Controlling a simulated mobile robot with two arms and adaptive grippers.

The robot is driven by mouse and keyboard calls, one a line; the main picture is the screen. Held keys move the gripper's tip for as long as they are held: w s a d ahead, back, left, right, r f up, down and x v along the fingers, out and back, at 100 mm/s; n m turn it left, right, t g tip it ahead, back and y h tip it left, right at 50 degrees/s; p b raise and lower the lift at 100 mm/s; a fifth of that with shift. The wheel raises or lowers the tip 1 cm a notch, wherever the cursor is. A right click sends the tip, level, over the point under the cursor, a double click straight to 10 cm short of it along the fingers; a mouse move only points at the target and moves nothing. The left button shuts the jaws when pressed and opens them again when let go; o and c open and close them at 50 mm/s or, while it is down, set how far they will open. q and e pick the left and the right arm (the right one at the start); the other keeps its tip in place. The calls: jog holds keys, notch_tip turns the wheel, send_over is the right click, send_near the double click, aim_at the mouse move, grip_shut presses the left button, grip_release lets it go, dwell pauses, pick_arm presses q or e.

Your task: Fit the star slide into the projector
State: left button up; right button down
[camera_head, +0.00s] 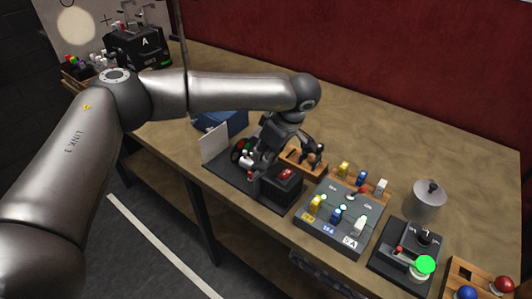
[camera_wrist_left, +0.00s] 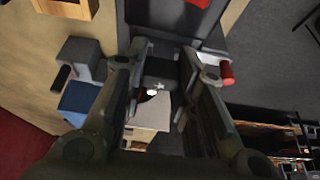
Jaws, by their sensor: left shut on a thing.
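The projector is likely the black unit (camera_head: 280,187) with a red patch on top, on a dark base plate with an upright white screen (camera_head: 214,143). My left gripper (camera_head: 254,166) is low over that base, between the screen and the black unit. It is shut on a small dark piece, apparently the star slide; a white star mark (camera_wrist_left: 158,87) shows between the fingers in the left wrist view. The arm and fingers hide much of the slide, so I cannot tell whether it is seated. My right gripper is not in view.
Near the projector are a wooden rack (camera_head: 304,162) and a blue box (camera_head: 232,124). To the right stand a grey panel (camera_head: 338,228) with coloured pegs, a metal canister (camera_head: 428,201) and a lever box with a green disc (camera_head: 425,265). A black machine marked A (camera_head: 140,49) stands far left.

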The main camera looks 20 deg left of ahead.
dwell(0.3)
pick_arm(q)
jog(key=o, duration=1.1)
jog(key=shift+o, duration=0.9)
jog(key=shift+r+p, duration=1.9)
jog(key=shift+r, duration=1.6)
